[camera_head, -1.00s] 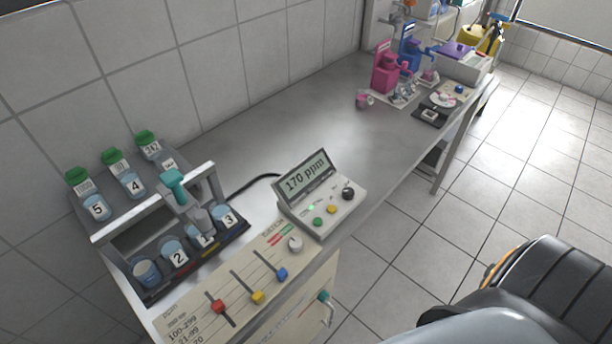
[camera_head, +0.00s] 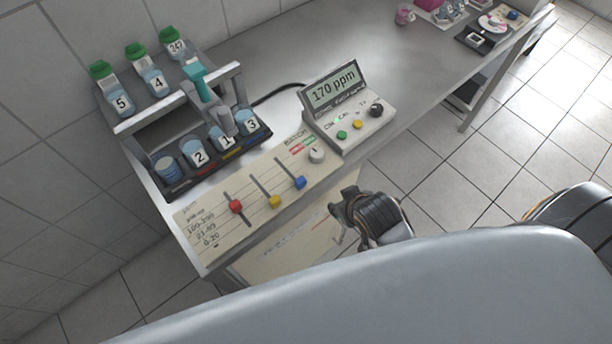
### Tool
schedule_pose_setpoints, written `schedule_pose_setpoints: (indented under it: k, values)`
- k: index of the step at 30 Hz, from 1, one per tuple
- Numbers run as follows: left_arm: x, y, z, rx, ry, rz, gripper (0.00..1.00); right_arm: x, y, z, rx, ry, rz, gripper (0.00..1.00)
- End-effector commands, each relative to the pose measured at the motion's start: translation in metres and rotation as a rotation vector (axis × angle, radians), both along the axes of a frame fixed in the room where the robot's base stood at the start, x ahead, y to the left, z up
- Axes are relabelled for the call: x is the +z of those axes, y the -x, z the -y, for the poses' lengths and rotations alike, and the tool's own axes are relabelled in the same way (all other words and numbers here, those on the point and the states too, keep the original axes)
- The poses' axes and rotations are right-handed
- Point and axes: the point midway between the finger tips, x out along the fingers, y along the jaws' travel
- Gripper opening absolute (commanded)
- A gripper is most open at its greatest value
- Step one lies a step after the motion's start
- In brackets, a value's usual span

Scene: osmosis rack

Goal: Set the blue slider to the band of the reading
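The blue slider (camera_head: 300,183) sits at the near, lower end of its slot on the cream panel (camera_head: 320,165). The meter (camera_head: 334,89) reads 170 ppm. The panel's printed bands (camera_head: 203,227) include 100-299, 21-99 and 0-20; the top line is too small to read. A gripper (camera_head: 346,208), apparently my right one, is just off the panel's front edge, right of and below the blue slider and apart from it. Its fingers are dark and partly turned away, so I cannot tell whether it is open. My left gripper is not seen.
A red slider (camera_head: 235,206) and a yellow slider (camera_head: 274,201) stand left of the blue one. A rack (camera_head: 258,139) with numbered cups stands behind the panel. My grey arm link covers the bottom.

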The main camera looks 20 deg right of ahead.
Motion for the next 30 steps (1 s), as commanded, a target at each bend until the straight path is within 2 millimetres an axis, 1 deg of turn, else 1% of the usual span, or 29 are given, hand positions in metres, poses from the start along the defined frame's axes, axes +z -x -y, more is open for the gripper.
schedule_pose_setpoints:
  k: [1, 3, 5, 6, 7, 9, 11, 12, 14, 15, 17, 18, 20, 21, 23, 24, 26, 27, 29, 30]
  values:
    - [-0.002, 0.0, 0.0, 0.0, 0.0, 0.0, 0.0, 0.019, -0.001, 0.0, -0.006, -0.002, 0.023, 0.4]
    - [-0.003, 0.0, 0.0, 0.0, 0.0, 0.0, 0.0, 0.041, 0.0, 0.001, -0.014, -0.004, 0.043, 0.4]
    - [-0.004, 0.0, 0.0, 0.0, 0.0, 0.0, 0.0, 0.059, 0.002, 0.002, -0.021, -0.006, 0.063, 0.4]
    - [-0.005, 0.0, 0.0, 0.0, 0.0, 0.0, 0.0, 0.072, 0.0, 0.002, -0.027, -0.008, 0.087, 0.4]
    - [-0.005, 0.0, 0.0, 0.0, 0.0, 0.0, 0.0, 0.085, -0.006, 0.003, -0.036, -0.008, 0.127, 0.4]
    - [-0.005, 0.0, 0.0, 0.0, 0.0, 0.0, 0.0, 0.111, -0.034, 0.004, -0.054, -0.01, 0.254, 0.4]
    - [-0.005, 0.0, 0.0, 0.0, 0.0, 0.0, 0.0, 0.128, -0.055, 0.004, -0.065, -0.018, 0.353, 0.4]
    - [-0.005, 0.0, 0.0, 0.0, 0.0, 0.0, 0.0, 0.14, -0.068, 0.003, -0.067, -0.024, 0.42, 0.4]
    - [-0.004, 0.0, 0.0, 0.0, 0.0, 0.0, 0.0, 0.162, -0.088, 0.0, -0.066, -0.039, 0.529, 0.4]
    - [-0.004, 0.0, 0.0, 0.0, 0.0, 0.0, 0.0, 0.179, -0.101, -0.002, -0.061, -0.051, 0.608, 0.4]
    - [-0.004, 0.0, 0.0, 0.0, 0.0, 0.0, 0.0, 0.209, -0.121, -0.009, -0.042, -0.078, 0.74, 0.4]
    - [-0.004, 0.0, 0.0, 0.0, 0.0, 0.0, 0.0, 0.232, -0.133, -0.015, -0.018, -0.1, 0.839, 0.4]
    - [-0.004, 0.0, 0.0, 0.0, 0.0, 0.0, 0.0, 0.271, -0.148, -0.029, 0.036, -0.143, 0.994, 0.4]
    - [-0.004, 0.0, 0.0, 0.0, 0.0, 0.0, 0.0, 0.298, -0.155, -0.041, 0.087, -0.175, 1.1, 0.4]
    - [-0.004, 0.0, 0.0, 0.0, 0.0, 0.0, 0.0, 0.338, -0.159, -0.063, 0.191, -0.235, 1.249, 0.4]
    - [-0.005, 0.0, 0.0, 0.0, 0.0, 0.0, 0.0, 0.362, -0.157, -0.08, 0.276, -0.276, 1.337, 0.4]
    - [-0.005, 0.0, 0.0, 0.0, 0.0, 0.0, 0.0, 0.391, -0.148, -0.106, 0.424, -0.338, 1.444, 0.4]
    - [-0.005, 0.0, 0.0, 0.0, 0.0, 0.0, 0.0, 0.406, -0.14, -0.124, 0.534, -0.379, 1.498, 0.4]
    - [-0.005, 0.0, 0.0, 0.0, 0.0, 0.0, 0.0, 0.421, -0.124, -0.15, 0.717, -0.432, 1.549, 0.4]
    - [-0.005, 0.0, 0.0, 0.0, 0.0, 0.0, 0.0, 0.425, -0.112, -0.166, 0.847, -0.462, 1.559, 0.4]
